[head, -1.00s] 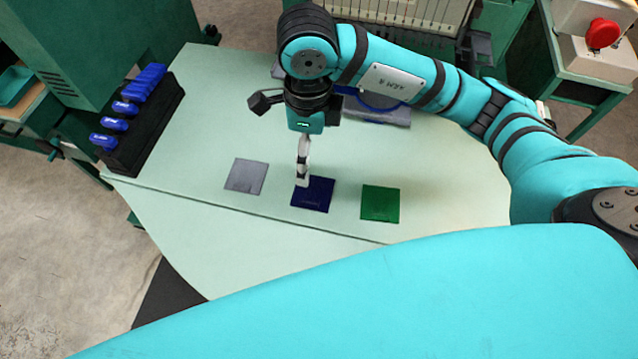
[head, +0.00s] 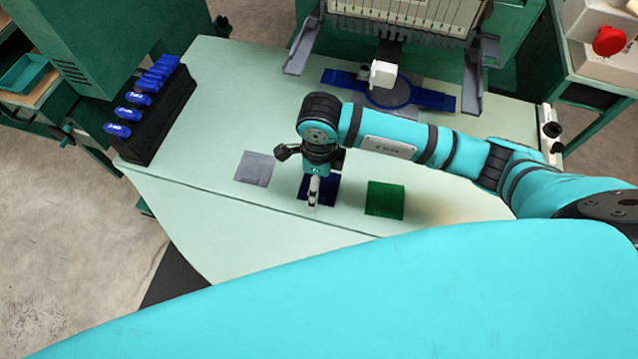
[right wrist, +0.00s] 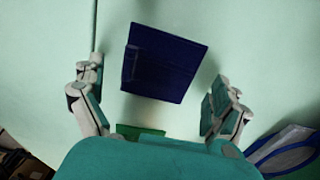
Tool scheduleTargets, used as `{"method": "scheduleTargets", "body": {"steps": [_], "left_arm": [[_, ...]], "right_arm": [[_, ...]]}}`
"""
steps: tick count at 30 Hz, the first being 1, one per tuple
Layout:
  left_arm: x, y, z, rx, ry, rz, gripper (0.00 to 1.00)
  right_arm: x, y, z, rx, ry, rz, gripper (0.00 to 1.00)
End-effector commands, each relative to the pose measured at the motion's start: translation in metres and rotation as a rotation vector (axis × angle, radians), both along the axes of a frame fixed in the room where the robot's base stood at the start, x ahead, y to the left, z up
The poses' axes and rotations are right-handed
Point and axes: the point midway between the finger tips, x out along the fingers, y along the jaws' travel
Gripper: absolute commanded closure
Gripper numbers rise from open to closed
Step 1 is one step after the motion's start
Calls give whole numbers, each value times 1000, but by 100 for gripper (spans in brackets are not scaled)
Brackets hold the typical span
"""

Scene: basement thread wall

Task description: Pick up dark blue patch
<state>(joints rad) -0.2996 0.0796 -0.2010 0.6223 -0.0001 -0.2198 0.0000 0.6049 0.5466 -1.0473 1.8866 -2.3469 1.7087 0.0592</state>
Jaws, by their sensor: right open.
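The dark blue patch (head: 329,190) lies flat on the pale green table, between a grey patch and a green patch. My right gripper (head: 313,190) is over it in the head view and hides part of it. In the right wrist view the dark blue patch (right wrist: 165,62) lies ahead between the two spread fingers of my right gripper (right wrist: 157,78). The gripper is open and empty, one finger to each side. I cannot tell whether the fingertips touch the table. My left gripper is not in view.
The grey patch (head: 254,168) lies left of the blue one and the green patch (head: 385,200) right of it. A black rack (head: 160,128) with blue-handled items stands at the left. An embroidery machine (head: 405,20) with a blue hoop (head: 440,100) is behind.

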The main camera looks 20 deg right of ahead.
Motion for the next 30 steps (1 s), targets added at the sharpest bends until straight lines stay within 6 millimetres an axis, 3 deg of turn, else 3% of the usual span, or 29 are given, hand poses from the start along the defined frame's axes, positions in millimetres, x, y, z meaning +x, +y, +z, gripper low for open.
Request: {"method": "scheduleTargets", "body": {"steps": [8, 24, 30], "left_arm": [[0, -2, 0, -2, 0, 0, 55], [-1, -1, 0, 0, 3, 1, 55], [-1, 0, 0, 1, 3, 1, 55]], "right_arm": [[0, 0, -4, 0, -2, 1, 0], [0, 0, -4, 0, -2, 0, 69], [1, 0, -4, -1, -2, -1, 85]]}}
